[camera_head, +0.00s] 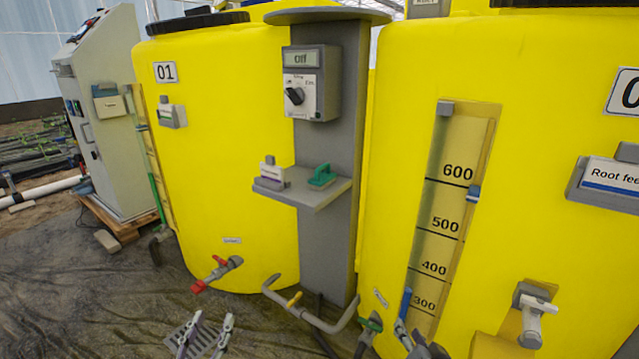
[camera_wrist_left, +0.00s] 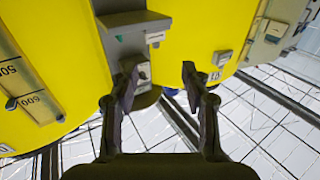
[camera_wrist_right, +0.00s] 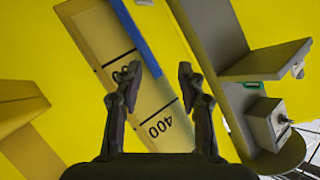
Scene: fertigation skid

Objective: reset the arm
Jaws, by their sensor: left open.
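My left gripper (camera_head: 212,322) is low in the head view, in front of the left yellow tank and above the dark ground cover. Its two fingers are apart with nothing between them, as the left wrist view (camera_wrist_left: 160,75) also shows. My right gripper (camera_wrist_right: 160,78) shows in the right wrist view with its fingers apart and empty. It faces the level scale (camera_wrist_right: 150,105) of the right tank, near the 400 mark.
A grey post carries a switch box (camera_head: 311,83) reading "Off" and a shelf (camera_head: 305,192) with a green-handled item (camera_head: 321,176). A red-handled valve (camera_head: 217,274), a grey pipe (camera_head: 308,314) and a grey valve (camera_head: 533,305) stick out low. A cabinet (camera_head: 105,110) stands left.

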